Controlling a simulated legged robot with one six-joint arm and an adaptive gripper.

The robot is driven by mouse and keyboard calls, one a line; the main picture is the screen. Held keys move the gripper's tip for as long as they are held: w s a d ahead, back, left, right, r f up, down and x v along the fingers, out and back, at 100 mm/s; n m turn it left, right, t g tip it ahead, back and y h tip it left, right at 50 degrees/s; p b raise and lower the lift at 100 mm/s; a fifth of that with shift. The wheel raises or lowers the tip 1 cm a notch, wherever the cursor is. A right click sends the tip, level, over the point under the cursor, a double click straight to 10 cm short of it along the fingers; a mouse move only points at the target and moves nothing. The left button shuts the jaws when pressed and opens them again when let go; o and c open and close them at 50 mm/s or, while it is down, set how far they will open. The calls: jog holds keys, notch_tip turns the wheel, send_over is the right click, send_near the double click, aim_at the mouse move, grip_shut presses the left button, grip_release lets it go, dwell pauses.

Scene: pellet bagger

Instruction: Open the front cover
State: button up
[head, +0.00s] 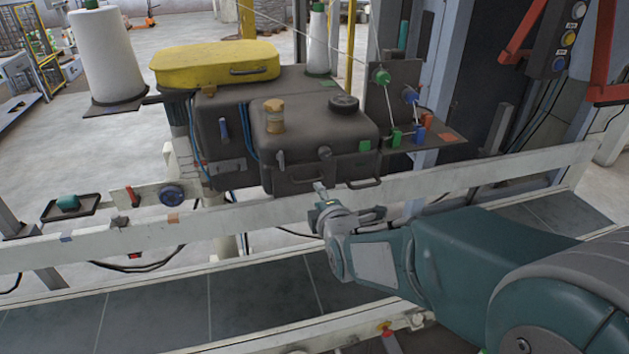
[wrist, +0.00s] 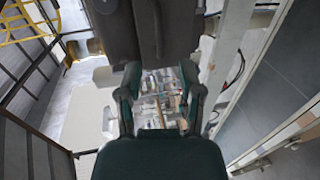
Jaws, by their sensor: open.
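The front cover is the dark grey box-like front (head: 315,150) of the bagger's sewing head, in the middle of the head view. It looks shut. A bar handle (head: 365,182) sticks out at its lower right edge. My gripper (head: 320,192) is just in front of and below the cover, left of the handle, and appears apart from it. In the wrist view my gripper (wrist: 159,72) is open with nothing between its fingers. A dark grey body (wrist: 130,25) with a bar (wrist: 157,28) fills the top of that view, beyond the fingertips.
A white rail (head: 110,245) runs across in front of the machine, close under my arm. A yellow lid (head: 215,63) tops the machine. Thread cones (head: 107,55) stand at the left and back. A bracket with coloured knobs (head: 410,135) is to the right of the cover.

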aim_at(309, 182)
jog(key=x, duration=0.8)
jog(key=shift+w+a+f, duration=0.1)
jog(key=shift+w+a, duration=0.1)
jog(key=shift+w, duration=0.15)
grip_shut()
